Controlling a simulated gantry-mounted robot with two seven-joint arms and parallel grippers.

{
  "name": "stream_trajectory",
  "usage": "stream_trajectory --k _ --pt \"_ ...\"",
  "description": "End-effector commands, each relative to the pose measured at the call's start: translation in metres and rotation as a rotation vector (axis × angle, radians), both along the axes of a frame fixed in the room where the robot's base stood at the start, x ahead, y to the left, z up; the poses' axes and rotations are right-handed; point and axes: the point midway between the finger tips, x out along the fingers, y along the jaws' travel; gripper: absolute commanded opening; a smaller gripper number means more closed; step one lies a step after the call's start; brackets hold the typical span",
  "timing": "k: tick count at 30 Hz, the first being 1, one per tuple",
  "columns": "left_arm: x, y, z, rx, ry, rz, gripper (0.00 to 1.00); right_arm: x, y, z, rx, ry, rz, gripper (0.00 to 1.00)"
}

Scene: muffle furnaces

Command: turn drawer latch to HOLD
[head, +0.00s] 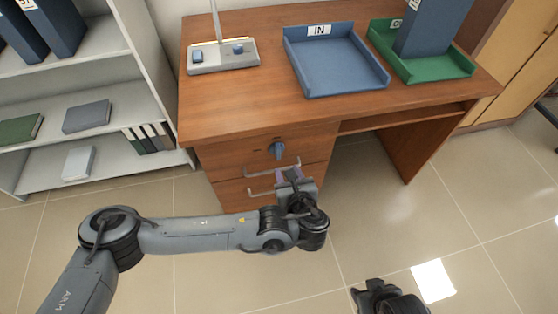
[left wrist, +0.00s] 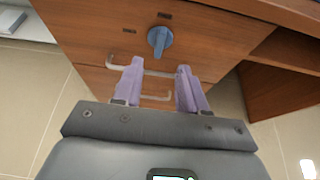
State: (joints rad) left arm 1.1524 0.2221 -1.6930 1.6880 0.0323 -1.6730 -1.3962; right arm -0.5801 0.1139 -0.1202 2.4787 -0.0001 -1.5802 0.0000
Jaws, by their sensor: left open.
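The drawer latch is a blue knob (head: 277,149) on the front of the desk's upper drawer. In the left wrist view the blue knob (left wrist: 160,40) sits ahead of the fingers, with two small dark labels near it, one above and one to its left; they are too small to read. My left gripper (head: 288,174) is just below and in front of the knob, apart from it. Its purple fingers (left wrist: 156,75) are spread with nothing between them. My right gripper (head: 370,292) shows only in part at the bottom edge of the head view.
Drawer handles (head: 262,190) lie close to the left gripper. The wooden desk (head: 240,105) carries a blue IN tray (head: 365,82), a green tray (head: 452,67) with a blue binder, and a grey device (head: 222,62). A shelf (head: 105,95) stands left. Floor in front is open.

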Motion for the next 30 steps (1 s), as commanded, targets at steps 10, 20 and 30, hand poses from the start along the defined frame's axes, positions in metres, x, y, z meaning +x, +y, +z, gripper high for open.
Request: stream_trajectory --k 10,20,30 --pt "0.032 0.007 -0.008 -0.001 -0.024 0.004 0.41 0.0 -0.001 -0.021 -0.004 -0.003 0.003 0.43" --pt "0.079 0.017 -0.03 -0.002 -0.021 0.003 0.41 0.0 -0.002 -0.045 -0.01 -0.003 0.007 0.43" --pt "0.102 0.022 -0.037 -0.002 -0.021 0.0 0.41 0.0 -0.002 -0.055 -0.008 -0.001 0.005 0.43"
